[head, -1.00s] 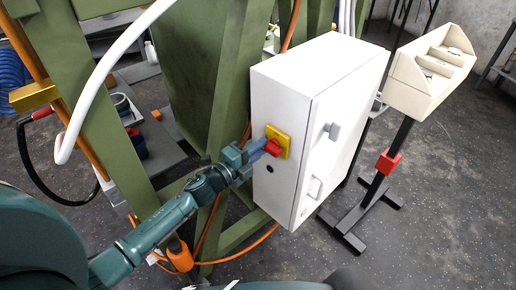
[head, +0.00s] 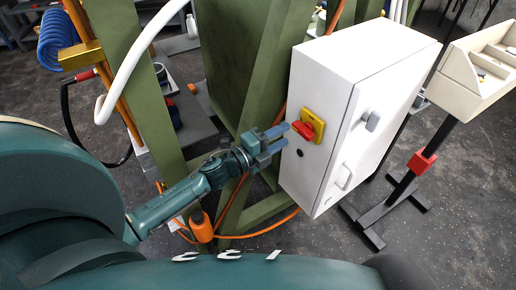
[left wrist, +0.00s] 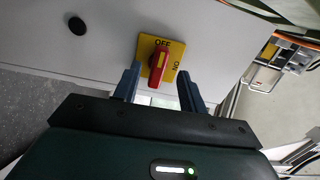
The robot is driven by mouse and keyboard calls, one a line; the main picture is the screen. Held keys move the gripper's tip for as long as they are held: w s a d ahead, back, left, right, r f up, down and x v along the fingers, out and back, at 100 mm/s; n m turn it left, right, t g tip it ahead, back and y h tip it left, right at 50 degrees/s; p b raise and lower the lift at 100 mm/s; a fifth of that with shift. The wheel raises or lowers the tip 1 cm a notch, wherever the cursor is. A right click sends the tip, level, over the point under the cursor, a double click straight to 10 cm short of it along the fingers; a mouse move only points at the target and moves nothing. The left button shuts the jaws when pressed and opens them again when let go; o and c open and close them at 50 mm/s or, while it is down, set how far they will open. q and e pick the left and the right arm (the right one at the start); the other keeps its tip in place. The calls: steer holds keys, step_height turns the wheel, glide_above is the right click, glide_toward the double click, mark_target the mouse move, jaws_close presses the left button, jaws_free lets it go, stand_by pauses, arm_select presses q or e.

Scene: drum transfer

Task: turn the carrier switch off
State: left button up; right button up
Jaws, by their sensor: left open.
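The carrier switch is a red handle (head: 303,130) on a yellow plate (head: 317,122), on the left side of a white cabinet (head: 320,75). In the left wrist view the red handle (left wrist: 158,65) stands nearly upright on the plate, its upper end at the word OFF. The word ON is at the plate's right. My left gripper (head: 279,138) is open and empty, with its fingertips a little short of the handle. In the left wrist view its fingers (left wrist: 160,82) are either side of the handle's lower end. My right gripper is not in view.
A green steel frame (head: 235,75) with a white hose (head: 137,66) and orange cables stands behind my left arm. A cream box (head: 475,85) on a black stand is right of the cabinet. Dark floor shows at bottom right.

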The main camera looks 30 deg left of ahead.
arm_select(q)
steer(key=b+v, duration=0.1)
steer(key=v, duration=0.8)
steer(key=shift+s, duration=0.1)
steer(key=s+d+f+n+g+y, duration=0.2)
steer(key=s+d+f+n, duration=0.3)
steer(key=n, duration=0.5)
steer(key=s+d+f+n+g+y+p, duration=0.1)
steer(key=s+d+f+n+g+y, duration=0.1)
steer(key=s+f+n, duration=0.4)
steer(key=s+d+n+g, duration=0.1)
steer(key=s+d+n, duration=0.1)
steer(key=n, duration=0.2)
steer(key=shift+d+f+g, duration=0.3)
steer(key=shift+d+f, duration=0.05)
steer(key=shift+s, duration=0.1)
steer(key=shift+c, duration=0.5)
steer(key=shift+a+y, duration=0.2)
steer(key=shift+y, duration=0.1)
steer(key=shift+c, duration=0.3)
